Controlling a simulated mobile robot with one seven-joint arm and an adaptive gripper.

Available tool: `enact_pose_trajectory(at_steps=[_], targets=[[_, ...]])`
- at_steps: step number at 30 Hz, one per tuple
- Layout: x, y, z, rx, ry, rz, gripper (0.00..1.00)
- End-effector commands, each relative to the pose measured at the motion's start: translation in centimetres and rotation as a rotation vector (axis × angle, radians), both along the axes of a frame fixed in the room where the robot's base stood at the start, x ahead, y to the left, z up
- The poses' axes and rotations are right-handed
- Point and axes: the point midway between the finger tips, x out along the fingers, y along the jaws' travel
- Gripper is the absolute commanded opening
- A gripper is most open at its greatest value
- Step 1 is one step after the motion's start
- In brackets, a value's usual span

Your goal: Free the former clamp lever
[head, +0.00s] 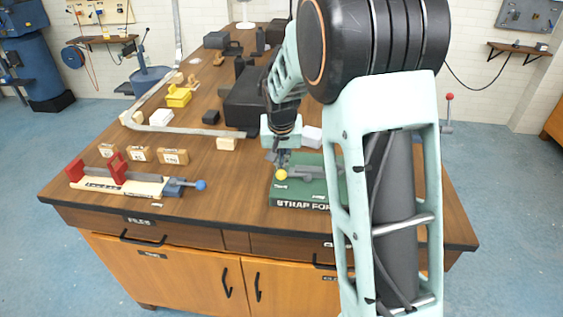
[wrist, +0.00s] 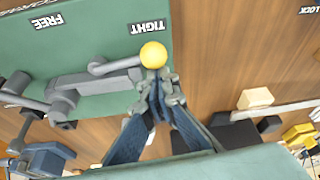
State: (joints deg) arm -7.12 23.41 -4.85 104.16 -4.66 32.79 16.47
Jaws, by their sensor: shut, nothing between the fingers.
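The green strap former (head: 298,200) sits on the bench near its front edge, partly hidden by my arm. Its grey clamp lever (wrist: 112,68) ends in a yellow ball knob (wrist: 153,55), which also shows in the head view (head: 281,174). In the wrist view the knob is by the printed word TIGHT (wrist: 148,27); the word FREE (wrist: 48,21) is to the left. My gripper (wrist: 158,90) is shut and empty, its fingertips right at the knob, overlapping its lower edge in the picture. I cannot tell whether they touch it.
A fixture with red uprights (head: 118,167) and a blue ball handle stands at the bench's left front. Several tan labelled blocks (head: 139,154) are behind it. A long grey bent strap (head: 185,130) lies beyond. The wooden bench top (head: 232,185) is bare between fixture and former.

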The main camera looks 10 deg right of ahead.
Motion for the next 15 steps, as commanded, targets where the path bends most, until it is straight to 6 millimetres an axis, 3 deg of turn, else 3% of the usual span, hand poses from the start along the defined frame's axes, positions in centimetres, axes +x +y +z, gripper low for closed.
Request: enact_pose_trajectory(at_steps=[8, 15], targets=[[-1.0, 0.3, -0.2, 0.001, 0.003, 0.119, 0.0], [-2.7, 0.5, -0.2, 0.002, 0.003, 0.328, 0.0]])
